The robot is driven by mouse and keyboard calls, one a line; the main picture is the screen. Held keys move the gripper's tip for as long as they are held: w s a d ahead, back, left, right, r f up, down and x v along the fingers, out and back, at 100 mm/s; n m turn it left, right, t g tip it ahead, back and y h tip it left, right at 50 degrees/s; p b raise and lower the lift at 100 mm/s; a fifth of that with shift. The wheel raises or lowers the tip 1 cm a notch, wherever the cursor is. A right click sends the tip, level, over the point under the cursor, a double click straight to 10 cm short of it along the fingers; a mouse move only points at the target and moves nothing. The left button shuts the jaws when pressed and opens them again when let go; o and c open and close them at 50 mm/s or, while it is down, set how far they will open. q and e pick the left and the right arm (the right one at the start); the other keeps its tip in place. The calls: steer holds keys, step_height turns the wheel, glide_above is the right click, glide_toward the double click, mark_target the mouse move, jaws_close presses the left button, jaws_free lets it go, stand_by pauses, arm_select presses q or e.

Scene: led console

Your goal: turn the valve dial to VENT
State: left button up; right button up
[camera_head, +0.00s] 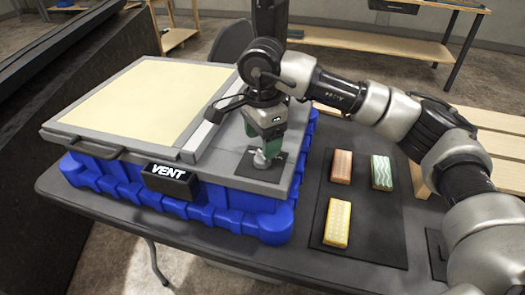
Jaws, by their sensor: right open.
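The valve dial (262,158) is a small silvery knob on a dark square plate (254,174) at the right front corner of the grey console top. My right gripper (265,147) points down right over the dial, with its green-tinted fingers open at or around the knob; I cannot tell whether they touch it. The fingers partly hide the dial, and its pointing direction is not readable. My left gripper is not in view.
The console has a pale yellow panel (140,105) with a handle and sits on a blue base (230,215). Right of it, a black mat (368,235) holds a reddish block (341,167), a green patterned block (382,172) and a yellow block (337,223). Wooden benches stand behind.

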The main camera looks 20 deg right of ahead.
step_height(320, 180, up, 6)
steer(key=shift+r, duration=0.15)
stand_by(0.5)
